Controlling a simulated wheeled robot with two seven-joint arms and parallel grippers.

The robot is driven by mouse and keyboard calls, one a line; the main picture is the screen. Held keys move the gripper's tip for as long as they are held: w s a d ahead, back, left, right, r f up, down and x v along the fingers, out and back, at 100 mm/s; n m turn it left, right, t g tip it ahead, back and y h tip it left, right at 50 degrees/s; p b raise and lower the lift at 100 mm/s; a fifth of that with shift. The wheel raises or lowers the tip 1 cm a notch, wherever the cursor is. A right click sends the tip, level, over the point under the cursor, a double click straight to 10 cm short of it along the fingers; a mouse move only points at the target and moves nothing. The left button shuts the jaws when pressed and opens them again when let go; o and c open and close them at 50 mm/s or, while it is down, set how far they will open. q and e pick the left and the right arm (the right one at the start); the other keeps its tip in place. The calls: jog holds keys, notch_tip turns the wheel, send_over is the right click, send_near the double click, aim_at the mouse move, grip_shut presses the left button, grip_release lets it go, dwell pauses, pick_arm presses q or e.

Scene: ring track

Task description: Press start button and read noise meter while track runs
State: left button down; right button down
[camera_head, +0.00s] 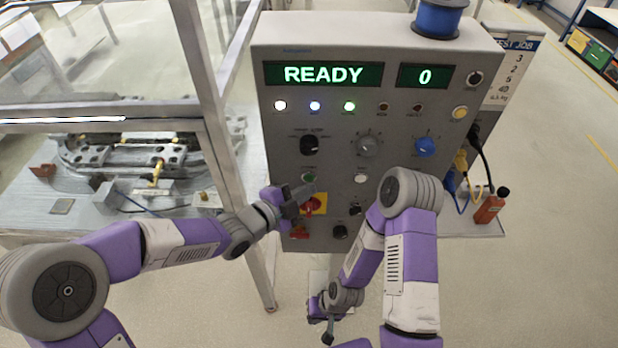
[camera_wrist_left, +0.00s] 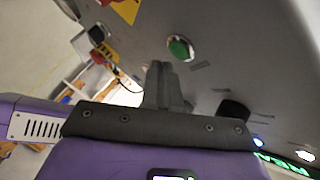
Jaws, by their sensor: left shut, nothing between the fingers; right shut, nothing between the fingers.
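A grey control panel (camera_head: 400,55) stands in front of me. Its left display (camera_head: 323,74) reads READY and its right display (camera_head: 425,76) reads 0. A green button (camera_head: 309,178) sits low on the panel's left side; it also shows in the left wrist view (camera_wrist_left: 180,48). My left gripper (camera_head: 306,190) is shut and empty, its fingertips just beside the green button; contact cannot be told. My right gripper (camera_head: 328,335) is shut and empty, low in front of the panel. I cannot pick out a separate noise meter.
A red emergency knob (camera_head: 312,204) on a yellow plate sits just below the green button. A framed enclosure with a track (camera_head: 130,152) stands at the left. A blue spool (camera_head: 438,18) is on the panel top. A red bottle (camera_head: 490,207) stands at the right.

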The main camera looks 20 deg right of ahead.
pick_arm(q)
jog(key=shift+w, duration=0.1)
jog(key=shift+w+d, duration=0.15)
jog(key=shift+w, duration=0.2)
